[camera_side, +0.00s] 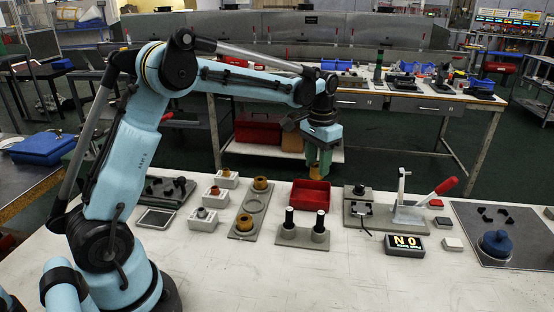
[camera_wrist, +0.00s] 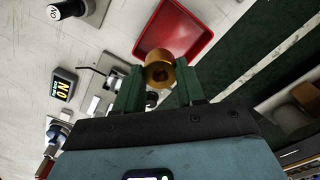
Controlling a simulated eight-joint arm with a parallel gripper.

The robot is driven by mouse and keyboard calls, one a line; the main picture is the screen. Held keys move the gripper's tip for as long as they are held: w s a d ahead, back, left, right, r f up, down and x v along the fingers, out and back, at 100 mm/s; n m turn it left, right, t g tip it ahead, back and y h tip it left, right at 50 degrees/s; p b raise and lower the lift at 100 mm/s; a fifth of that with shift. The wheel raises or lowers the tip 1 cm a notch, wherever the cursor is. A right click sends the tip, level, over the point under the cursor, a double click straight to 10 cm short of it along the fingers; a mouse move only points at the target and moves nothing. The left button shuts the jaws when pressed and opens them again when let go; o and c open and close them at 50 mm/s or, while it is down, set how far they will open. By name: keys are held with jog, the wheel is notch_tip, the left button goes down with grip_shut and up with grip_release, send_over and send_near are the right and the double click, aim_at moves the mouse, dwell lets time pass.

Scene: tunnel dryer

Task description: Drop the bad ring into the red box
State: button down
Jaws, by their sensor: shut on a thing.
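My gripper (camera_wrist: 158,82) is shut on a brass-coloured ring (camera_wrist: 159,70), which shows between the two green fingers in the wrist view. In the side view my gripper (camera_side: 322,168) hangs just above the red box (camera_side: 310,205), at its far right edge. The red box is an open, shallow tray on the white table. In the wrist view the ring overlaps the near edge of the red box (camera_wrist: 190,22), and the box floor beyond it looks empty. I cannot tell whether the ring is fully over the opening.
Left of the box stands a grey plate (camera_side: 243,228) with brass rings, beside white blocks (camera_side: 203,219). The table's front is clear.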

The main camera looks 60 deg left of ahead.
jog(key=shift+f, duration=3)
jog(key=c, duration=0.6)
grip_release()
notch_tip(320, 180, up, 12)
jog(key=shift+r, duration=0.1)
